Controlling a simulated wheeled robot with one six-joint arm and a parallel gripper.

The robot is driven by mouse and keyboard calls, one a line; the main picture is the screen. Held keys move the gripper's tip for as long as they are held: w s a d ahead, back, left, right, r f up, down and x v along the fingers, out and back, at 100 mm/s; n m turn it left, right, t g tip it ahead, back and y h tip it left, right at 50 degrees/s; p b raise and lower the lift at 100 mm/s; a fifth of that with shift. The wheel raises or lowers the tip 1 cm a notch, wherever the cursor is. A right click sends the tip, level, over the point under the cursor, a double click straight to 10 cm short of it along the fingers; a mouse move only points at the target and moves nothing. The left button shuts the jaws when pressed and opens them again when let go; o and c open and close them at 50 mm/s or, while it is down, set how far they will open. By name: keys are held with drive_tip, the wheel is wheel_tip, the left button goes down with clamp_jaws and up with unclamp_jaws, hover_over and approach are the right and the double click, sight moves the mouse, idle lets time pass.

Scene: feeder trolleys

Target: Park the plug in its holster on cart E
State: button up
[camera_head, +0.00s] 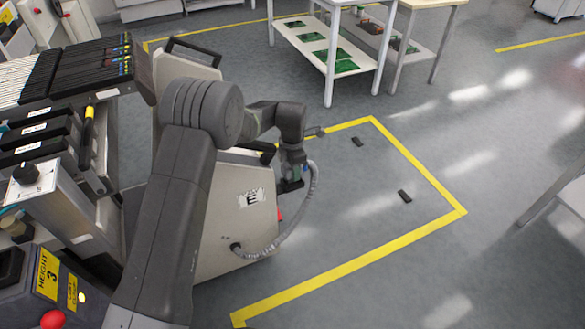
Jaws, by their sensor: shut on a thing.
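Cart E (222,205) is the beige cart with the "E" label (250,198) on its side panel, left of centre. A grey corrugated cable (299,218) leaves a dark fitting low on that panel and loops up to my gripper. My gripper (291,185) points down just right of the cart's panel and is shut on the plug (298,172) at the cable's upper end. The plug is small here and mostly covered by my gripper. I cannot make out the holster; a small red part (280,215) shows at the panel's right edge.
A dark handle (194,50) rises from the cart's top. Feeder racks (85,75) and a control box with a red button (54,319) stand at left. Yellow lines (412,165) mark a mostly clear floor bay with two small dark pieces (405,196). A white table stands behind.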

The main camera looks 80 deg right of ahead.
drive_tip(key=shift+f+b, duration=0.7)
drive_tip(key=shift+f, duration=0.45)
idle(0.4)
drive_tip(key=o, duration=1.4)
wheel_tip(320, 180, up, 14)
drive_tip(key=shift+f+p, duration=0.1)
drive_tip(key=shift+p, duration=0.55)
wheel_tip(320, 180, down, 14)
drive_tip(key=shift+r+b, duration=0.15)
drive_tip(key=shift+b, duration=0.5)
drive_tip(key=shift+r, duration=0.3)
